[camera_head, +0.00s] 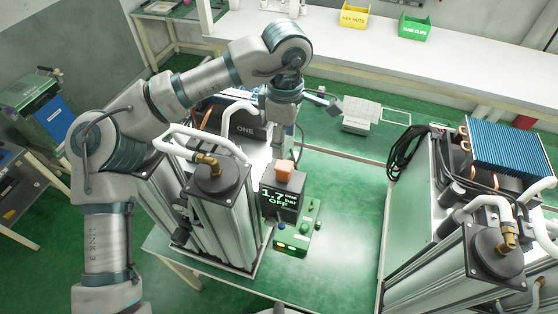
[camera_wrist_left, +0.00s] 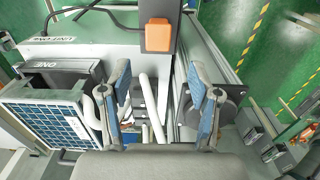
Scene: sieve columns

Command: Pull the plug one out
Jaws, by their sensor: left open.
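An orange block (camera_head: 284,168), which may be plug one, sits on top of the black display box (camera_head: 281,200) reading 1.7 bar OFF. It also shows in the left wrist view (camera_wrist_left: 158,35), at the top middle, beyond my fingertips. My right gripper is not in view.
Metal columns (camera_head: 222,215) with white hoses stand left of the display. A green control box (camera_head: 296,232) with buttons sits in front. A second column unit with a blue finned cooler (camera_head: 508,150) stands at right. The green bench between is mostly clear.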

